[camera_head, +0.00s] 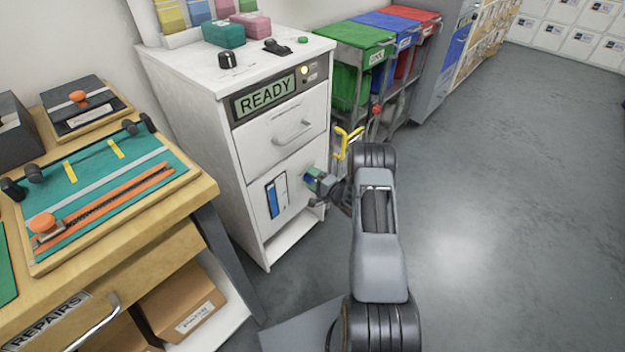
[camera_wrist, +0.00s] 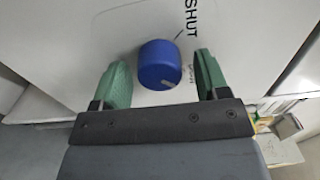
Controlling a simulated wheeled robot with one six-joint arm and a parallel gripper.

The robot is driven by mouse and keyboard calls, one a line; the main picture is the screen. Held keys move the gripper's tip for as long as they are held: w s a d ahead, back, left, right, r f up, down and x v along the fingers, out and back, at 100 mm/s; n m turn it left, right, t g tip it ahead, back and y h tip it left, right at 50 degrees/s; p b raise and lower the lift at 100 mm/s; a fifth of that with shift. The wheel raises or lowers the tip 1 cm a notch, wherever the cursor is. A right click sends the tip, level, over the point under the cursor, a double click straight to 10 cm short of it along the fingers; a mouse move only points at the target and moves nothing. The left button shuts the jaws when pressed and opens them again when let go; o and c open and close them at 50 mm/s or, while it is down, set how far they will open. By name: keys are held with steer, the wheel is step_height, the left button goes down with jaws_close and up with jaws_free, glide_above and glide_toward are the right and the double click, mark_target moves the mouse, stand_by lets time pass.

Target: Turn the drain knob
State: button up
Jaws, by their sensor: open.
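The drain knob is a round blue knob (camera_wrist: 158,64) on a white panel, between my two green fingertips in the wrist view. The word SHUT is printed on the panel next to it, and a smaller word lies partly behind the knob's edge. My gripper (camera_wrist: 160,82) is open, with a finger on each side of the knob and a visible gap to both. In the head view my gripper (camera_head: 316,181) is at the lower front of the white cabinet (camera_head: 212,170), where it mostly hides the knob. The cabinet's display (camera_head: 265,97) reads READY.
A blue-and-white gauge strip (camera_head: 276,195) is left of my gripper. A drawer handle (camera_head: 293,131) juts out above. A yellow hook-like part (camera_head: 343,142) and a cart with green, blue and red bins (camera_head: 360,55) stand to the right. A workbench (camera_head: 200,196) is at left. Open floor lies right.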

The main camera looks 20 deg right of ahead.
steer(key=p+v, duration=0.3)
steer(key=v, duration=1)
steer(key=shift+s, duration=0.4)
steer(key=shift+d, duration=0.1)
